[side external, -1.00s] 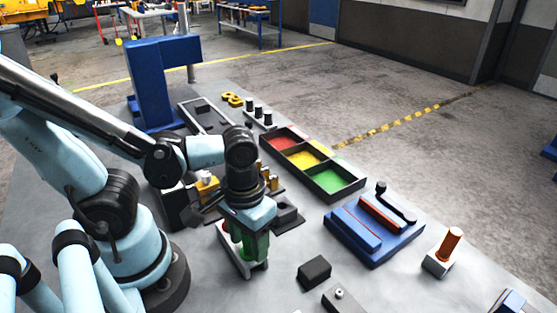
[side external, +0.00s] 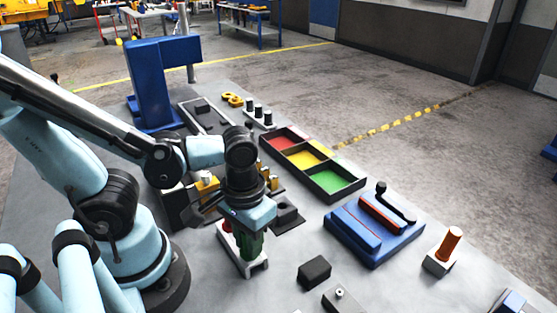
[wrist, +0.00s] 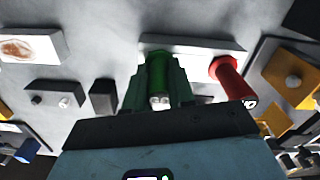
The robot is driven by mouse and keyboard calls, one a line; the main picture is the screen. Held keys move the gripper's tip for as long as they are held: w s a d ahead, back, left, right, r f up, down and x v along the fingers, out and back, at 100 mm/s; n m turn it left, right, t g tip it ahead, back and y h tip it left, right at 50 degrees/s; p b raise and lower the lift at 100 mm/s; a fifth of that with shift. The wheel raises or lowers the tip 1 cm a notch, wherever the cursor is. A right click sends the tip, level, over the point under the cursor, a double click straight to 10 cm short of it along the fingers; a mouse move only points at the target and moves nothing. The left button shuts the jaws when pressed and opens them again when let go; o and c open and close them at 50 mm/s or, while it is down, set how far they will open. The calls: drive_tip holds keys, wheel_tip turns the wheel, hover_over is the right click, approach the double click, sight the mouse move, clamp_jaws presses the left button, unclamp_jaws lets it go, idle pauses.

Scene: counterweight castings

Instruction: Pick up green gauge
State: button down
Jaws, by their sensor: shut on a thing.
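The green gauge (wrist: 160,75) stands in the wrist view between the fingers of my gripper (wrist: 157,92), which are shut on it. In the side view my gripper (side external: 250,236) points down over the white gauge stand (side external: 259,267), and the dark green gauge shows only partly there. The stand (wrist: 205,45) also shows behind the gauge in the wrist view. A red gauge (wrist: 232,80) is beside the green one, to its right in the wrist view. In the side view it is mostly hidden by my gripper. Whether the green gauge still touches the stand is hard to tell.
A tray with red, yellow and green compartments (side external: 362,187) lies to the right. A blue fixture with a black handle (side external: 375,228) and an orange cylinder on a block (side external: 450,245) stand farther right. A black block (side external: 314,271) lies nearby. A blue press (side external: 160,85) stands behind.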

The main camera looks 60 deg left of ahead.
drive_tip(key=shift+r, duration=0.1)
drive_tip(key=shift+r, duration=1.65)
drive_tip(key=shift+s+d+r, duration=0.1)
drive_tip(key=shift+s+r, duration=0.05)
drive_tip(key=shift+r, duration=0.2)
drive_tip(key=shift+s+d+r, duration=3.35)
drive_tip(key=shift+s+d, duration=0.35)
drive_tip(key=shift+s, duration=0.35)
drive_tip(key=w+a+f+n, duration=0.1)
drive_tip(key=w+a+n, duration=0.5)
drive_tip(key=w, duration=0.4)
drive_tip(key=w+a+n, duration=0.6)
drive_tip(key=w+a, duration=0.2)
drive_tip(key=w, duration=0.2)
drive_tip(key=shift+w+a+f, duration=0.15)
drive_tip(key=shift+a+f, duration=0.2)
drive_tip(key=shift+f, duration=0.05)
